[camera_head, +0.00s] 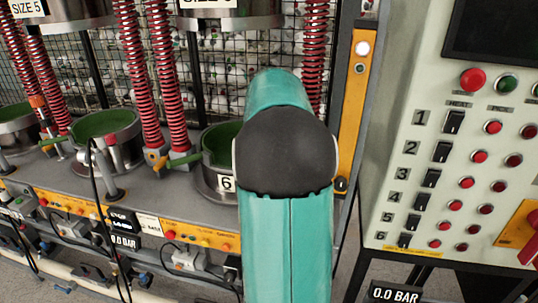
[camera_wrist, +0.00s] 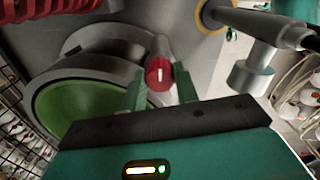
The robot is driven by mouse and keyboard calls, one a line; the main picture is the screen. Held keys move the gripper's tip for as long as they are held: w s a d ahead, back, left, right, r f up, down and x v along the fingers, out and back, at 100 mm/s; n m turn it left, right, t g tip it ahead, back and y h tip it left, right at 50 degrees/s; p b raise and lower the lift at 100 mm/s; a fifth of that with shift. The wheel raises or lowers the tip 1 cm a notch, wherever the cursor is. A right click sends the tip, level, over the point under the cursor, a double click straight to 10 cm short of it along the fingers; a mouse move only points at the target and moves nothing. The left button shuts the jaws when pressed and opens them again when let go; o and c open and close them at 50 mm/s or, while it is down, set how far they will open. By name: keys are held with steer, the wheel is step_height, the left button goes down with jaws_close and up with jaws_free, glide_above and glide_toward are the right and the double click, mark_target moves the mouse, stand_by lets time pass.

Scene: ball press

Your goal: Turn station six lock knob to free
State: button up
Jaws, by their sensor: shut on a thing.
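The station six lock knob (camera_wrist: 159,68) is red with a white line on its face, and the line runs roughly up and down in the wrist view. My gripper (camera_wrist: 160,84) has one green finger on each side of the knob and is shut on it. The knob sits beside a grey round cup (camera_wrist: 45,84) with a green inside. In the head view, the station six cup (camera_head: 221,193) carries a "6" label. My teal arm hides the knob and my gripper there.
Red springs (camera_head: 179,75) and a mesh guard (camera_head: 241,70) stand behind. A yellow post (camera_head: 352,95) and a pale control panel (camera_head: 405,155) with switches and red buttons are to the right. In the wrist view, a grey cylinder (camera_wrist: 252,77) is close on the right.

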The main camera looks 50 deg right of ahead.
stand_by(0.3)
steer(key=o, duration=1)
steer(key=shift+r, duration=0.1)
steer(key=shift+w, duration=0.1)
